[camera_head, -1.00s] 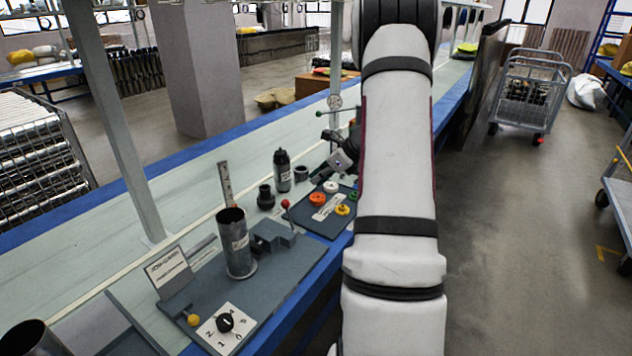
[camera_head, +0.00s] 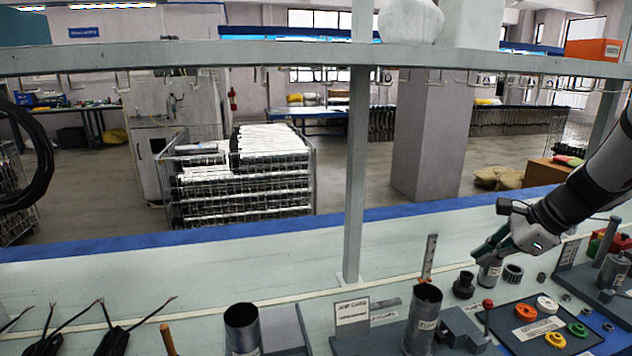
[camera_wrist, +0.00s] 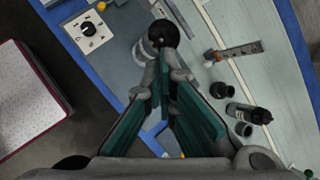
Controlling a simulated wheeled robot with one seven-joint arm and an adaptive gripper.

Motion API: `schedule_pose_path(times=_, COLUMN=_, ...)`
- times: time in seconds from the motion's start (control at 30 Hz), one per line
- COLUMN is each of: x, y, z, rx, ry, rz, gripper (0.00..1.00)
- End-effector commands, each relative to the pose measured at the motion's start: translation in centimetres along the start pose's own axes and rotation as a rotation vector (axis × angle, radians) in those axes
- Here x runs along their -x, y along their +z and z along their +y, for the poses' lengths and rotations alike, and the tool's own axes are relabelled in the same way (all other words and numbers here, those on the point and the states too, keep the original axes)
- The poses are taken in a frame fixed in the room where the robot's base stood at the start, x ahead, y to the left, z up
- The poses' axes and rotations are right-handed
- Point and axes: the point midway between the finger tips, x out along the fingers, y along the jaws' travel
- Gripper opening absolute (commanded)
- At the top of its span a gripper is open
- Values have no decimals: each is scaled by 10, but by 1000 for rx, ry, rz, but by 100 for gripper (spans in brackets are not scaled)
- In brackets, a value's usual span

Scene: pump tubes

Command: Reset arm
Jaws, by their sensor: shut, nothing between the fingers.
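My gripper (camera_head: 490,253) is at the right of the head view, above the workbench (camera_head: 150,282), with its arm coming in from the right edge. It overlaps the upper part of a dark bottle (camera_head: 489,275) in that view; I cannot tell whether they touch. In the wrist view, the green-padded fingers (camera_wrist: 166,68) are together and hold nothing. A metal tube (camera_wrist: 142,50) shows beside the fingertips there, partly hidden by them. The bottle (camera_wrist: 248,114) lies apart from the fingers, to the right in the wrist view.
Metal tubes (camera_head: 423,318) (camera_head: 243,328) stand along the bench. A dark tray (camera_head: 512,344) holds coloured caps. An upright post (camera_head: 356,180) and a high rail (camera_head: 200,55) cross the head view. The bench strip behind the fixtures is clear.

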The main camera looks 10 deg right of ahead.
Motion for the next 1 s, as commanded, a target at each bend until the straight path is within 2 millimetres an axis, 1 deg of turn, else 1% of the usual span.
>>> schedule_pose_path(times=0.03, x=14, y=32, z=16, rx=126, ry=24, rz=7, gripper=0)
schedule_pose_path(times=0.1, x=27, y=64, z=39, rx=294, ry=60, rz=19, gripper=0)
schedule_pose_path(times=0.17, x=38, y=88, z=60, rx=437, ry=89, rz=28, gripper=0)
schedule_pose_path(times=0.2, x=46, y=103, z=75, rx=533, ry=108, rz=35, gripper=0)
schedule_pose_path(times=0.27, x=58, y=122, z=98, rx=677, ry=135, rz=45, gripper=0)
schedule_pose_path(times=0.3, x=66, y=133, z=114, rx=773, ry=152, rz=52, gripper=0)
schedule_pose_path(times=0.37, x=78, y=147, z=137, rx=917, ry=176, rz=62, gripper=0)
schedule_pose_path(times=0.4, x=86, y=155, z=153, rx=1012, ry=193, rz=69, gripper=0)
schedule_pose_path(times=0.53, x=111, y=171, z=202, rx=1319, ry=241, rz=95, gripper=0)
schedule_pose_path(times=0.6, x=125, y=174, z=227, rx=1482, ry=263, rz=113, gripper=0)
schedule_pose_path(times=0.7, x=141, y=174, z=257, rx=1699, ry=292, rz=140, gripper=0)
schedule_pose_path(times=0.8, x=153, y=169, z=280, rx=1876, ry=315, rz=166, gripper=0)
schedule_pose_path(times=0.9, x=160, y=164, z=294, rx=1999, ry=331, rz=188, gripper=0)
schedule_pose_path(times=1.0, x=164, y=161, z=301, rx=2067, ry=341, rz=202, gripper=0)
